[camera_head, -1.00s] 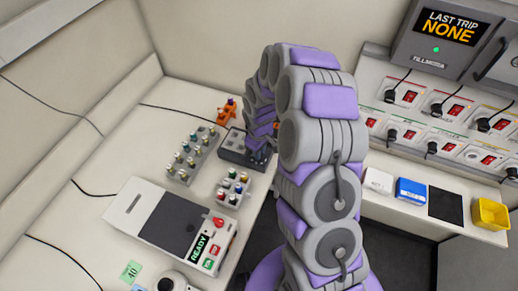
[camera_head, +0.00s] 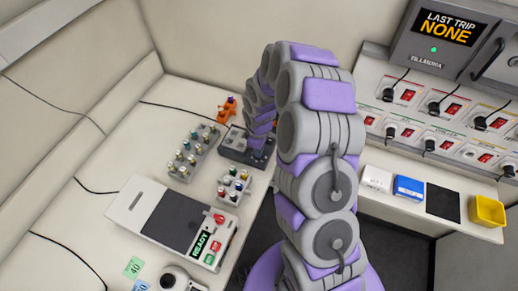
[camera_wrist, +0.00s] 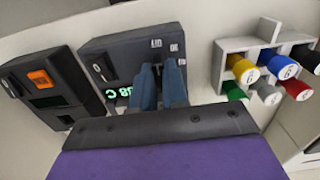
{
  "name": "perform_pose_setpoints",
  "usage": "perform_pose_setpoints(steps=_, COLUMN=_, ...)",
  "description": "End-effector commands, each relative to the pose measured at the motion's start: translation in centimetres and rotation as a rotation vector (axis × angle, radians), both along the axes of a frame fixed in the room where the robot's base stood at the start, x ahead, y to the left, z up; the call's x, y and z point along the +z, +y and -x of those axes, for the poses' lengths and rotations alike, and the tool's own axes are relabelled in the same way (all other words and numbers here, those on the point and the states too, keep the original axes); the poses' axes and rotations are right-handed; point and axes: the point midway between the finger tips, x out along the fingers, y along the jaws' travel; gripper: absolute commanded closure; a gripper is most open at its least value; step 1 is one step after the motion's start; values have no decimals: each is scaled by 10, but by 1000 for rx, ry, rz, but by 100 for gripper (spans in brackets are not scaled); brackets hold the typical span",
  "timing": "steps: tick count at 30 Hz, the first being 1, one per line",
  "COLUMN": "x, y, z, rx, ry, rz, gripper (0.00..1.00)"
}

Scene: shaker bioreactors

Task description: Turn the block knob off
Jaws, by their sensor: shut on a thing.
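The dark grey block heater (camera_wrist: 125,58) is in the middle of the wrist view, with a green lit readout that seems to read 98 C. It also shows in the head view (camera_head: 232,149), partly behind my arm. My gripper (camera_wrist: 161,72) has its blue-grey fingers close together at the front of this heater, beside the readout. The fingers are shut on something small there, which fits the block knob. The knob itself is hidden by the fingers, so I cannot tell which way it points.
On the right is a rack of coloured capped tubes (camera_wrist: 232,62). In the head view a vial rack (camera_head: 193,150) and a white READY device (camera_head: 175,222) share the bench. A yellow bin (camera_head: 487,211) is far right.

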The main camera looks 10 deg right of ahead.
Motion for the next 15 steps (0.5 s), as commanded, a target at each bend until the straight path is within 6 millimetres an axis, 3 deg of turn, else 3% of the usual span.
perform_pose_setpoints(steps=2, x=2, y=0, z=-3, rx=2, ry=-10, rz=0, gripper=100)
perform_pose_setpoints(steps=3, x=2, y=0, z=-3, rx=2, ry=-10, rz=0, gripper=83)
perform_pose_setpoints(steps=10, x=1, y=0, z=-1, rx=1, ry=-6, rz=0, gripper=61)
perform_pose_setpoints(steps=15, x=1, y=0, z=0, rx=0, ry=-4, rz=0, gripper=61)
